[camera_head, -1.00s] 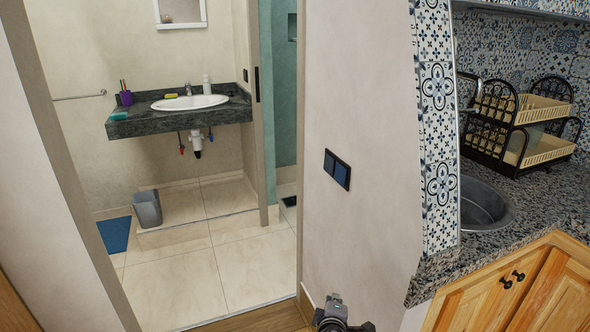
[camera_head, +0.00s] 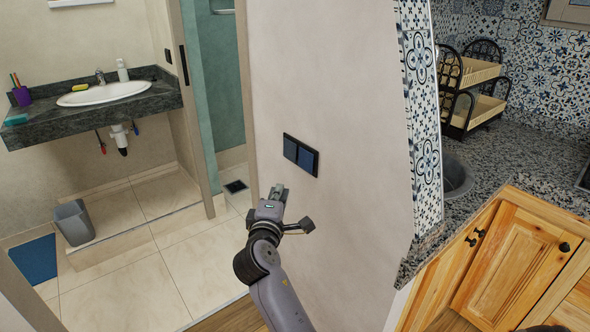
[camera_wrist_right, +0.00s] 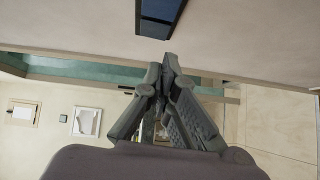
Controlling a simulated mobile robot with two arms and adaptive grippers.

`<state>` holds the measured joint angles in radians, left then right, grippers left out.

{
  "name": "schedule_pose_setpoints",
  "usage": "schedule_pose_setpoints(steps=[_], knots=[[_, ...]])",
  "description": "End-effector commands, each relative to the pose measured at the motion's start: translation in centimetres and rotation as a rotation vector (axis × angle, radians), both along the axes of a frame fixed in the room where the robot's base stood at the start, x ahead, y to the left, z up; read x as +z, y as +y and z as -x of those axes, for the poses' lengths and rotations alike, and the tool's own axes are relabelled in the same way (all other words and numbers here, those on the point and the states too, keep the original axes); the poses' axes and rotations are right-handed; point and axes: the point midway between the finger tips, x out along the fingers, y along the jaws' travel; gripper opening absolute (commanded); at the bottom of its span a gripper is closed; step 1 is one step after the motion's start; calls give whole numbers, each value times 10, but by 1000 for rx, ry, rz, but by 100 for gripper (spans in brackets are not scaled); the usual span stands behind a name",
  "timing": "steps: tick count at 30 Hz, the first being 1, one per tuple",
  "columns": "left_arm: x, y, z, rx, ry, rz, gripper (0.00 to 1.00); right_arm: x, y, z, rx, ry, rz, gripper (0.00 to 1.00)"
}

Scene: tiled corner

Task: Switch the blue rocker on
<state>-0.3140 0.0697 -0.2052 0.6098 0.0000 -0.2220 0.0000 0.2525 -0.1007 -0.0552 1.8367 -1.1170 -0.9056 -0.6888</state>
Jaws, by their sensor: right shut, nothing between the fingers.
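A dark-framed switch plate with two blue rockers side by side is on the pale wall; the left rocker (camera_head: 290,149) and the right rocker (camera_head: 307,158) both show. I cannot tell which way either is tipped. The plate also shows at the top of the right wrist view (camera_wrist_right: 160,17). My right gripper (camera_head: 279,190) is shut and empty, just below and left of the plate. In the right wrist view its fingertips (camera_wrist_right: 168,60) meet just below the plate's edge, apparently apart from it. My left gripper is not in view.
The doorway to a bathroom with a white sink (camera_head: 103,92) is left of the wall. A tiled wall edge (camera_head: 422,110), granite counter (camera_head: 520,160) with dish rack (camera_head: 475,90) and wooden cabinets (camera_head: 515,255) stand at right. Wall around the plate is bare.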

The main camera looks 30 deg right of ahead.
Motion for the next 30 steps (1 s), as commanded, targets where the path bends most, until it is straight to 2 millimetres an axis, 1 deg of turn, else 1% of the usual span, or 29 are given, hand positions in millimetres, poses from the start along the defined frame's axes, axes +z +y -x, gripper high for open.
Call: schedule_pose_setpoints(steps=[5,9,15,18,21,25,30], knots=[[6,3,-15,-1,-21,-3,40,1,-19,-21,-3,1,3,0],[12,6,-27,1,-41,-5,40,0,-39,-44,-2,1,3,0],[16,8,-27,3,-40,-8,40,-3,-65,-75,-2,1,2,0],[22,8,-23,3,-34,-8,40,-4,-82,-74,-3,2,0,0],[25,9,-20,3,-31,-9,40,-6,-93,-75,-2,3,2,0],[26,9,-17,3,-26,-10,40,-7,-100,-75,0,1,0,0],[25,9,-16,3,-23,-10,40,-8,-102,-75,0,1,-1,0]])
